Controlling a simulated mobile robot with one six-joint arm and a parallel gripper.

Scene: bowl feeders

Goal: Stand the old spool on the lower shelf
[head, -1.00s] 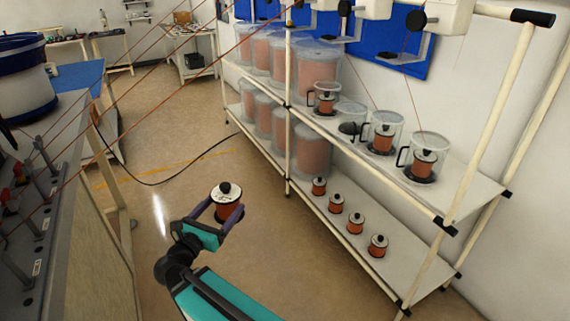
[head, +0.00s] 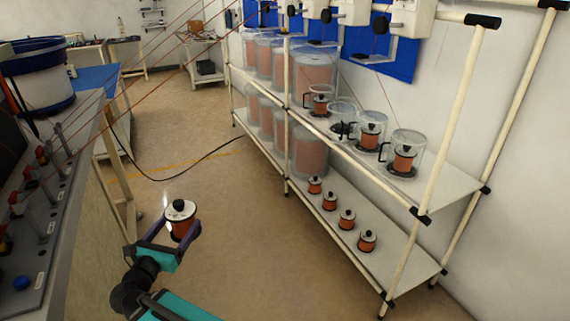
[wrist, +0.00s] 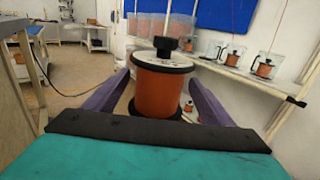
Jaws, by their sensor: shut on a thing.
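The spool (head: 182,220) is wound with copper-orange wire and has a white top disc with a black knob. My gripper (head: 180,232) is shut on it and holds it upright over the open floor, left of the rack. In the wrist view the spool (wrist: 160,88) stands between my two purple fingers. The lower shelf (head: 375,258) of the white rack is to the right, apart from my gripper. Several small copper spools (head: 347,219) stand in a row along it, and large clear tubs fill its far end.
The upper shelf (head: 440,187) holds clear jars with spools and large tubs. A rack post (head: 405,262) stands at the near corner. A grey workbench (head: 75,225) with red-topped fittings runs along the left. Floor between bench and rack is clear, apart from a black cable (head: 190,172).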

